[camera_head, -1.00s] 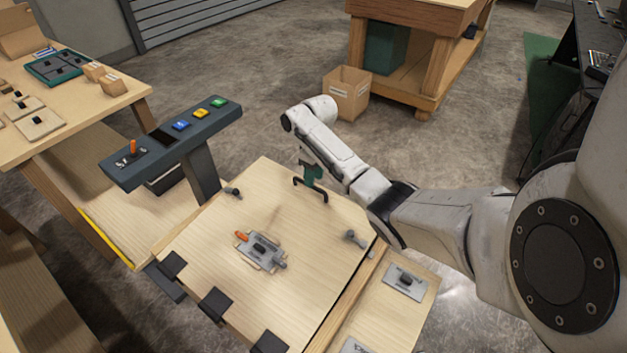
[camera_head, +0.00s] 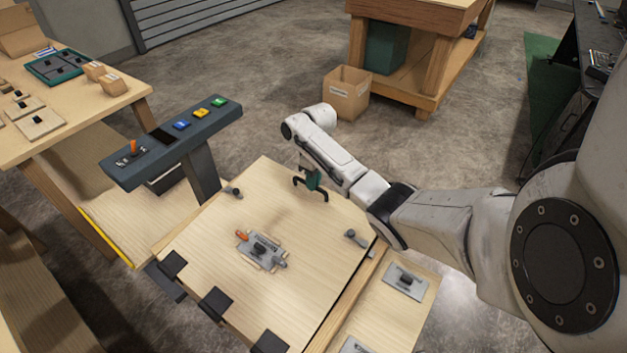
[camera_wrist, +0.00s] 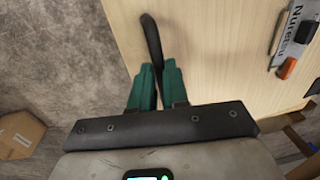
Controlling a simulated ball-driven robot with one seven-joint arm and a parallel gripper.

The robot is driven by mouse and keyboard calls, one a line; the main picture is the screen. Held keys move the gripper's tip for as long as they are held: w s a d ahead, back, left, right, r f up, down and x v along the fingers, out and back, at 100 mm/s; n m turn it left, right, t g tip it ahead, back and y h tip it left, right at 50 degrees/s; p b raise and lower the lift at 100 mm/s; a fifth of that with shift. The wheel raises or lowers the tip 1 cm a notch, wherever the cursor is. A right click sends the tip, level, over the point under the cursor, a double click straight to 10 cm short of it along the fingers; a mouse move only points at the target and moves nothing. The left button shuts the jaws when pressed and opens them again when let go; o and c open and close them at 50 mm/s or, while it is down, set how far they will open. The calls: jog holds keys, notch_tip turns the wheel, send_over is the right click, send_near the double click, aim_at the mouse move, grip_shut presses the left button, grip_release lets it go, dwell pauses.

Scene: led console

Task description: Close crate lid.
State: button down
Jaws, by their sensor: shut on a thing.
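The crate lid (camera_head: 310,235) is a pale wooden panel in the middle of the head view, with black hinges (camera_head: 215,303) along its lower left edge. I cannot tell whether it lies fully flat. A grey latch plate with an orange lever (camera_head: 262,250) sits on it and also shows in the wrist view (camera_wrist: 289,66). My gripper (camera_head: 316,179) is at the lid's far edge. Its green fingers (camera_wrist: 157,82) are shut on the black bar handle (camera_wrist: 150,40). The fingers hide part of the handle.
A console with buttons and an orange-tipped lever (camera_head: 170,140) stands close to the left of the lid. A side shelf with a grey plate (camera_head: 408,281) is at the right. A cardboard box (camera_head: 347,93) stands on the floor beyond my arm.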

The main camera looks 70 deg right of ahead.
aim_at(316, 192)
dwell(0.4)
jog(key=f+b, duration=0.2)
jog(key=f, duration=0.1)
jog(key=f+b, duration=0.1)
jog(key=shift+s+d+f, duration=0.1)
jog(key=shift+d+f, duration=0.1)
jog(key=shift+d, duration=0.2)
jog(key=shift+f, duration=0.2)
jog(key=shift+s, duration=0.1)
jog(key=c, duration=1.2)
grip_release()
jog(key=shift+d+f, duration=0.1)
jog(key=shift+d, duration=0.1)
jog(key=shift+o, duration=0.4)
jog(key=shift+r, duration=0.55)
notch_tip(316, 192, up, 10)
jog(key=d, duration=0.1)
jog(key=shift+s+f, duration=0.1)
